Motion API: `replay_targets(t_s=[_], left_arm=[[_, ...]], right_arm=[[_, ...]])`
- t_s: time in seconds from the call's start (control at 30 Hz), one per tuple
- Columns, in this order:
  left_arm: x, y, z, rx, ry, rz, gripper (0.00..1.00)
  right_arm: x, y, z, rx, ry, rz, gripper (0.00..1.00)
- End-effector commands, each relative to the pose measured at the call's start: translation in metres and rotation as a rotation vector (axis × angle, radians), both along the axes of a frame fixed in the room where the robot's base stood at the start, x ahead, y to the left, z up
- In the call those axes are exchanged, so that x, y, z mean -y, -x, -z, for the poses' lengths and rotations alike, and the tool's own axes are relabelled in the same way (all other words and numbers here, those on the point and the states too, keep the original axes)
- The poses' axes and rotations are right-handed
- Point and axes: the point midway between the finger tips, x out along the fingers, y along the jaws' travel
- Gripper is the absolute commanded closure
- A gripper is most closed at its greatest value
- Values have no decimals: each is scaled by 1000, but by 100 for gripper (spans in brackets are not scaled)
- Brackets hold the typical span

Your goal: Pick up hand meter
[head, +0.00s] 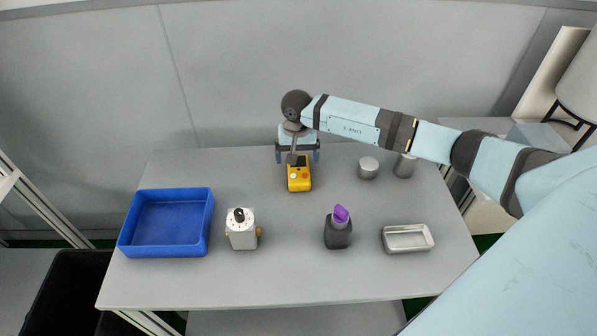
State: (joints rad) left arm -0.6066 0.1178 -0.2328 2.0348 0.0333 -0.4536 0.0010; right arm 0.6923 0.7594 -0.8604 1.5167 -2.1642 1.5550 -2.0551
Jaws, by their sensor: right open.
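A yellow hand meter (300,182) with a dark top end and small buttons lies on the grey table, near its back middle. My right gripper (298,158) is at the far end of the meter, pointing down. Its two fingers are spread apart, one to the left and one to the right of the meter's dark end. I cannot tell whether the fingers touch it. My left gripper is not in view.
A blue tray (206,235) is at the table's left. A white device with a black knob (241,232), a dark bottle with purple top (338,230) and a metal tray (408,247) stand in front. Grey cylinders (368,168) stand right of the meter. The table's middle is clear.

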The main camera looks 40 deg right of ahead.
Motion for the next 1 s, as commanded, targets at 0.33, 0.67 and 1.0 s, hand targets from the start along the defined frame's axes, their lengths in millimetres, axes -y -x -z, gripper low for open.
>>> replay_targets(t_s=[0.33,0.67,1.0], left_arm=[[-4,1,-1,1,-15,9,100],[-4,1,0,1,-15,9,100],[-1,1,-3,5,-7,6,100]], right_arm=[[0,5,41,0,-1,1,4],[0,5,41,-1,-1,1,32],[0,4,40,1,-1,1,65]])
